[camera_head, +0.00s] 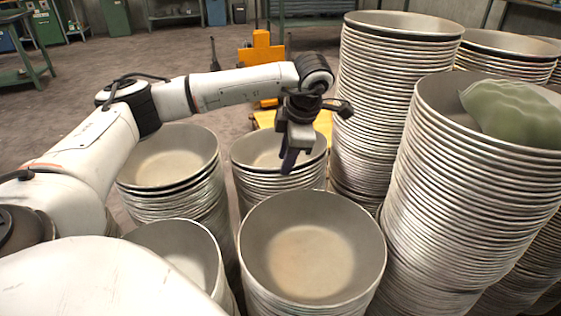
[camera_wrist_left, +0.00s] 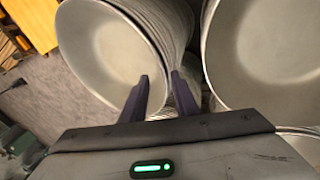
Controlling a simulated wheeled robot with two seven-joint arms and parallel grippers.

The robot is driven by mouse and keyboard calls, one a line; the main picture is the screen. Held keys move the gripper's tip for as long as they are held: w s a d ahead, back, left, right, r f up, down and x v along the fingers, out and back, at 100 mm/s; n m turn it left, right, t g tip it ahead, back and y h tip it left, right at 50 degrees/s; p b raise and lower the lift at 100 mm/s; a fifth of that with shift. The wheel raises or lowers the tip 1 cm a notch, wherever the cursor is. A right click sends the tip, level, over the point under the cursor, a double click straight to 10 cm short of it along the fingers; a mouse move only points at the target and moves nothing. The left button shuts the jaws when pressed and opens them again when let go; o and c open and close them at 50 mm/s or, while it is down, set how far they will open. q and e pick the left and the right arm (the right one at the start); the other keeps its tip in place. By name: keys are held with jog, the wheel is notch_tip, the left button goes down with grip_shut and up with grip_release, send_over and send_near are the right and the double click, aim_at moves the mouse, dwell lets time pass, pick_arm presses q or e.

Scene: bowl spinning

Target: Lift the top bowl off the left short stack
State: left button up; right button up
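Several short stacks of grey metal bowls stand near me in the head view. One has its top bowl (camera_head: 168,155) at the left, another its top bowl (camera_head: 262,148) in the middle. A larger top bowl (camera_head: 312,250) is in front of that one. My left gripper (camera_head: 290,168) points down at the near rim of the middle stack, hiding part of it. In the left wrist view the gripper (camera_wrist_left: 160,78) has its fingers apart, with a bowl rim (camera_wrist_left: 150,40) appearing between them, one finger over the inside. Contact cannot be told. My right gripper is not in view.
Tall bowl stacks (camera_head: 375,100) rise close on the right; one holds a green lumpy thing (camera_head: 512,112). Another bowl (camera_head: 185,250) is at front left, partly behind my arm. A yellow pallet truck (camera_head: 262,50) stands behind. The floor at the back left is open.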

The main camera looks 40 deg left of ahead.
pick_arm(q)
jog(key=b+x, duration=0.1)
jog(key=x, duration=0.3)
jog(key=shift+w+f, duration=0.15)
jog(key=shift+f, duration=0.05)
jog(key=shift+d, duration=0.1)
grip_shut()
jog(key=shift+d, duration=0.15)
dwell(0.9)
